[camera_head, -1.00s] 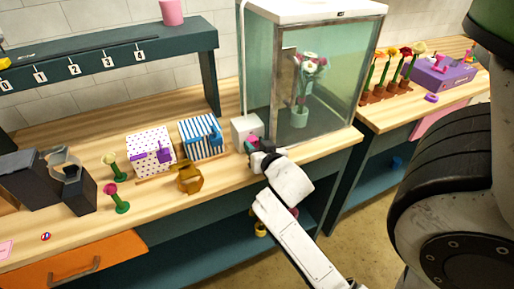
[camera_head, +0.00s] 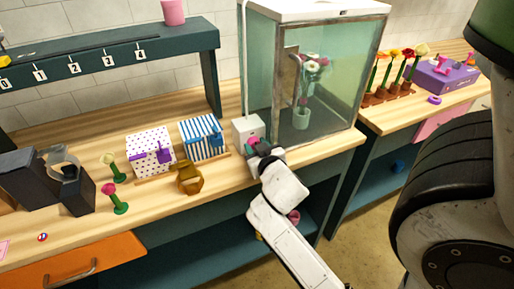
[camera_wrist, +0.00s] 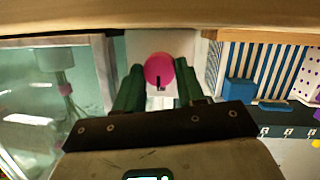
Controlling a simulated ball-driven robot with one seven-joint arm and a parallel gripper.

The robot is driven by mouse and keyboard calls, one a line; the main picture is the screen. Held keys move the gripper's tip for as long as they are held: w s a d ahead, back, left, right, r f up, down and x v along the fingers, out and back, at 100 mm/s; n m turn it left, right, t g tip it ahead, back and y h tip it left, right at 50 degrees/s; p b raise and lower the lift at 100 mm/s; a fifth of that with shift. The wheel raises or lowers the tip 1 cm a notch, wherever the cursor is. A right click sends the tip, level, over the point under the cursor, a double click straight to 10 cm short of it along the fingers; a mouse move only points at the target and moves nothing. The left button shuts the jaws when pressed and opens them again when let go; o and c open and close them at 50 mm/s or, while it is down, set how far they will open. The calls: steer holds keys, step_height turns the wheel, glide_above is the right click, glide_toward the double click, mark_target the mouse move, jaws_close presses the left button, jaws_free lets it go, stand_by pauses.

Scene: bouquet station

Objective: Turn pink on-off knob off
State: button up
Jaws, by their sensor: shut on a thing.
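The pink knob (camera_wrist: 159,70) is round with a dark pointer mark, on the front of a small white box (camera_head: 246,128). The box stands on the wooden counter against the left side of the glass case (camera_head: 335,75). In the wrist view, my gripper (camera_wrist: 160,82) has one dark green finger on each side of the knob and is shut on it. In the head view, my gripper (camera_head: 262,150) reaches the box front and hides most of the knob. The mark points toward my gripper's palm in the wrist view.
Inside the case stands a vase of flowers (camera_head: 302,110). Left of the box are a blue striped box (camera_head: 203,139), a brass-coloured object (camera_head: 189,180), a dotted box (camera_head: 147,152) and single flowers. Potted flowers (camera_head: 385,85) stand on the right counter.

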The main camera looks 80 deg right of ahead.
steer(key=o, duration=0.8)
steer(key=shift+c, duration=0.2)
steer(key=b+v, duration=0.2)
steer(key=v, duration=0.8)
steer(key=shift+s+a, duration=0.2)
steer(key=shift+a, duration=0.15)
steer(key=a+f+n+g+y, duration=0.7)
steer(key=a+f+y, duration=0.5)
steer(key=a+f, duration=0.7)
step_height(320, 180, down, 2)
steer(key=shift+s+a+f+n, duration=0.1)
steer(key=shift+s+a+n, duration=0.15)
steer(key=shift+n, duration=0.65)
